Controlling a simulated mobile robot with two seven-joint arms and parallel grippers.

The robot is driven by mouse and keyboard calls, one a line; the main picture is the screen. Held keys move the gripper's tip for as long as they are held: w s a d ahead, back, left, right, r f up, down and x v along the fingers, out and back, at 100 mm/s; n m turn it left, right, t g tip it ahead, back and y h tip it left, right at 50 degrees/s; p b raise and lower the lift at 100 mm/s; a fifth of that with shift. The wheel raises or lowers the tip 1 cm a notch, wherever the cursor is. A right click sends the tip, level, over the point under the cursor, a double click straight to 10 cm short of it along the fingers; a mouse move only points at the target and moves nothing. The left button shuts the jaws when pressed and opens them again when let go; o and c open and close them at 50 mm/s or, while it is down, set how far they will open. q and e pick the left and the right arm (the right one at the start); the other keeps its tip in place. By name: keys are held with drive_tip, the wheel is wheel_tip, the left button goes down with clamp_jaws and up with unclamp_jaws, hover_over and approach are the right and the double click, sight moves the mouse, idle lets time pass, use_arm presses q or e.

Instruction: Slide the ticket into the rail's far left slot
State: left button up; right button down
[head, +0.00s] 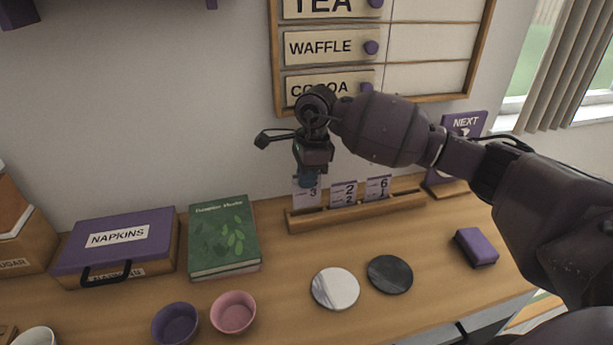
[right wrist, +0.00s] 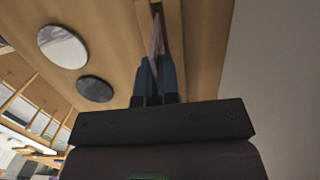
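The wooden rail (head: 352,215) stands on the counter against the wall. My right gripper (head: 308,182) points down over the rail's left end, with its blue fingertips on the white ticket marked 3 (head: 306,196). In the right wrist view, the fingers (right wrist: 158,82) are closed on the ticket (right wrist: 155,42), which shows almost edge-on. The ticket is upright at the far left of the rail; I cannot tell whether its lower edge is in the slot. Two other tickets, marked 2 (head: 343,193) and 6 (head: 377,187), stand in the rail to its right. My left gripper is not in view.
A white coaster (head: 335,289) and a black coaster (head: 390,274) lie in front of the rail. A green book (head: 223,235) and a napkin box (head: 118,243) are left. A purple sponge-like block (head: 476,247) and a NEXT sign (head: 462,125) are right. The menu board (head: 425,50) hangs above.

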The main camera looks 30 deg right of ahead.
drive_tip(key=shift+f+b, duration=0.85)
drive_tip(key=shift+f, duration=0.95)
idle(1.2)
drive_tip(key=c, duration=1.3)
unclamp_jaws()
drive_tip(key=shift+o, duration=0.2)
